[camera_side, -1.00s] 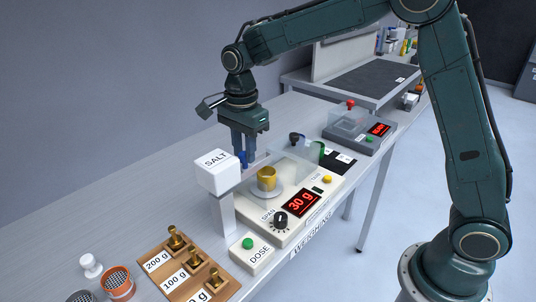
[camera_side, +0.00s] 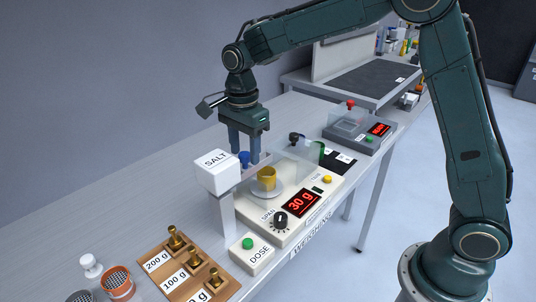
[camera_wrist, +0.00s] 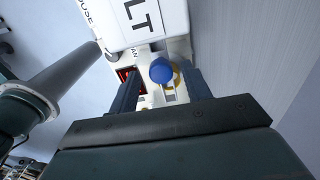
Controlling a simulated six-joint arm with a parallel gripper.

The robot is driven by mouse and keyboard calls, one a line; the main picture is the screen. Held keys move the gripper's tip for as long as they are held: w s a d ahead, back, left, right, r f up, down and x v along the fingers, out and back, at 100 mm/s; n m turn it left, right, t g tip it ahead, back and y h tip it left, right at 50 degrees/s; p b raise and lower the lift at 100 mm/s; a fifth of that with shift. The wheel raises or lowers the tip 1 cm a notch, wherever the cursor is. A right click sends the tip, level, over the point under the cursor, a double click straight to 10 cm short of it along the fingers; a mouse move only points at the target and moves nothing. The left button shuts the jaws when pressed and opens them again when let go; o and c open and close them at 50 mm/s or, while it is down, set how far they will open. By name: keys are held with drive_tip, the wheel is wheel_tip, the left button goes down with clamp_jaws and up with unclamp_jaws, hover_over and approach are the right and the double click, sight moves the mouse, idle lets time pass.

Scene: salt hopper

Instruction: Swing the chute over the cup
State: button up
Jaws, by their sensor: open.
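The white salt hopper (camera_side: 218,172) stands on a post at the left end of the scale. A blue knob (camera_side: 244,159) shows just right of it; the wrist view also shows the knob (camera_wrist: 161,70), on a pale part that looks like the chute (camera_wrist: 169,92). The yellow cup (camera_side: 267,178) stands upright on the scale pan; in the wrist view the cup (camera_wrist: 177,77) is partly hidden behind the knob and chute. My gripper (camera_side: 244,157) points down with its fingers apart, one on each side of the knob, with visible gaps in the wrist view.
The scale (camera_side: 303,203) reads 30 g and has a black dial. A DOSE box (camera_side: 252,254) with a green button and a wooden tray (camera_side: 160,277) of brass weights are at the front. A clear cover (camera_side: 297,163) stands behind the cup. The table behind the hopper is clear.

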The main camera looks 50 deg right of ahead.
sight(245, 153)
wheel_tip(245, 153, up, 14)
drive_tip(key=shift+f, duration=0.15)
idle(0.6)
drive_tip(key=s+d+r+n+t, duration=0.1)
drive_tip(key=s+d+n, duration=0.2)
drive_tip(key=s+n, duration=0.3)
drive_tip(key=s+d+r+n+t, duration=0.1)
drive_tip(key=s+d+n+t, duration=0.15)
drive_tip(key=s, duration=0.65)
drive_tip(key=s+d+f+n+t, duration=0.2)
drive_tip(key=s+f+n, duration=0.5)
drive_tip(key=s, duration=0.6)
drive_tip(key=n, duration=0.2)
drive_tip(key=shift+n, duration=0.35)
